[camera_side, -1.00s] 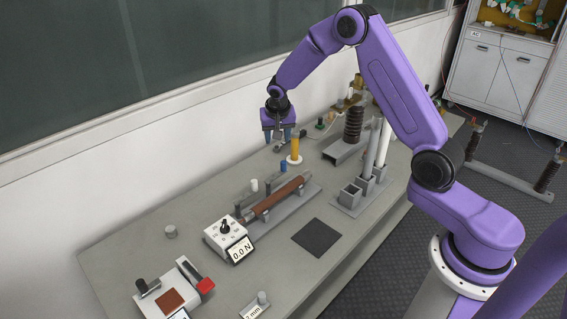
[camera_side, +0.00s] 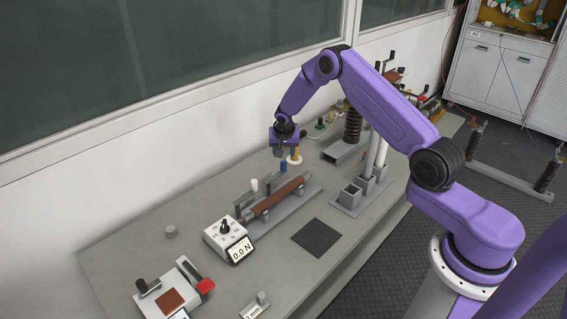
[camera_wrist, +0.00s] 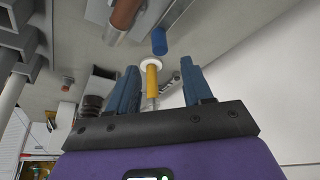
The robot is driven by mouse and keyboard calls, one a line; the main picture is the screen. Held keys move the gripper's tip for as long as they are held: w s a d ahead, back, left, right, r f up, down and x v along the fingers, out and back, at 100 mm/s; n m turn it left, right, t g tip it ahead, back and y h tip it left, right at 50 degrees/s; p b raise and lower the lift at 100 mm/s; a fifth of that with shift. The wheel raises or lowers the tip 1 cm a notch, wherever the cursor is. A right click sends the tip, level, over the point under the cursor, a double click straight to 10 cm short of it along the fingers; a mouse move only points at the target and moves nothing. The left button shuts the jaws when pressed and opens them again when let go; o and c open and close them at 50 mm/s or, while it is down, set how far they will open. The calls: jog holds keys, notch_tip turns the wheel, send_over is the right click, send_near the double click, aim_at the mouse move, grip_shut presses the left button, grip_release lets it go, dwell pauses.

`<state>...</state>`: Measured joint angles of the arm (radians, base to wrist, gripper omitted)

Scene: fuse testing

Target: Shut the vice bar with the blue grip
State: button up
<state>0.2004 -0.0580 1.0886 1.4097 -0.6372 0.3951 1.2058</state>
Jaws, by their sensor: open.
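The vice (camera_side: 292,194) is a grey channel on the bench holding a brown rod (camera_side: 272,198). A blue grip (camera_side: 283,167) stands up at its far end, and a white grip (camera_side: 254,185) stands on the wall side. My gripper (camera_side: 279,152) is open and empty, fingers down, just above and beyond the blue grip and apart from it. In the wrist view the blue grip (camera_wrist: 159,41) lies ahead of the fingertips, with the brown rod (camera_wrist: 125,14) beside it. The bar under the blue grip is too small to make out.
A ribbed brown insulator (camera_side: 352,127) and grey sockets (camera_side: 351,196) stand to the right. A dark mat (camera_side: 318,238) lies in front.

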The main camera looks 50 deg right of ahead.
aim_at(283, 162)
jog(key=x, duration=0.8)
grip_shut()
